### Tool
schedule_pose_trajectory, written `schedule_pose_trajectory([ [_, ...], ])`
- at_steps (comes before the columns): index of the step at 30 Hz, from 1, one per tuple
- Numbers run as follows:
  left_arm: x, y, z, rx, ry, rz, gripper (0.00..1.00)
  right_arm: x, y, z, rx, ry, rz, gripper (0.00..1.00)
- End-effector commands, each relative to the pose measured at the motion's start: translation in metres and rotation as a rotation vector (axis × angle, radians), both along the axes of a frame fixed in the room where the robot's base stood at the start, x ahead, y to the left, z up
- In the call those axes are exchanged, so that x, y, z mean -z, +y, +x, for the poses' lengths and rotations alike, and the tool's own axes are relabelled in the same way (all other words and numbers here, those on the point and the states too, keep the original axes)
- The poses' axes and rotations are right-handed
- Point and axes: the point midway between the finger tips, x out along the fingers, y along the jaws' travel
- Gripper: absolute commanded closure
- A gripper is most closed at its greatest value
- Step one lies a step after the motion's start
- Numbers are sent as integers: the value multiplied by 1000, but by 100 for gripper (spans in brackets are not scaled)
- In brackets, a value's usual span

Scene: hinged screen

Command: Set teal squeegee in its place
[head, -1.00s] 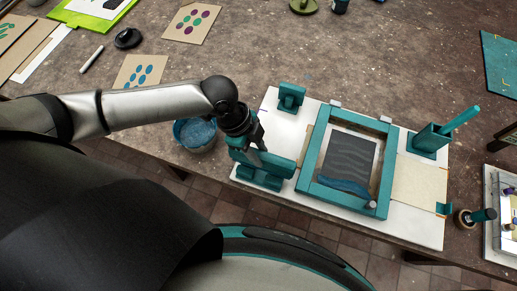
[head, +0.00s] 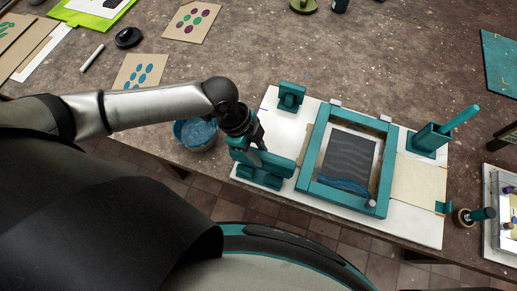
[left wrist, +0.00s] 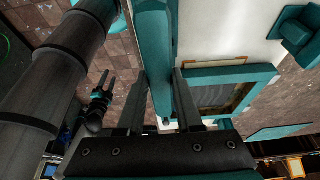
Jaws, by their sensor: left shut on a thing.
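The teal squeegee (head: 270,160) is at the left side of the white base board, beside the screen frame. My left gripper (head: 258,146) is shut on it from above. In the left wrist view, the squeegee's teal bar (left wrist: 154,50) runs between the two fingers of my left gripper (left wrist: 160,100). The squeegee sits at or just over a teal rest (head: 262,182); I cannot tell whether they touch.
A tub of blue ink (head: 195,133) stands left of the board (head: 420,222). A teal block (head: 291,96) is behind the squeegee. A teal holder with a handle (head: 432,137) stands on the right. A small jar (head: 465,217) is by the front edge. The middle back of the table is clear.

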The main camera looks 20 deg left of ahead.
Motion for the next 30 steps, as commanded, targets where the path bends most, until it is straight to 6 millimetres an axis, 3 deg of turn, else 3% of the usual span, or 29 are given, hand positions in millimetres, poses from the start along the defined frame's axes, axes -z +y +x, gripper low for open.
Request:
schedule_pose_trajectory([
  [29, 37, 0, 0, 0, 0, -1, 100, 23, 1, 0, 0, 0, 1, 50],
  [30, 37, 0, 0, 0, 0, -1, 65, 23, 1, 0, 0, 0, 1, 50],
])
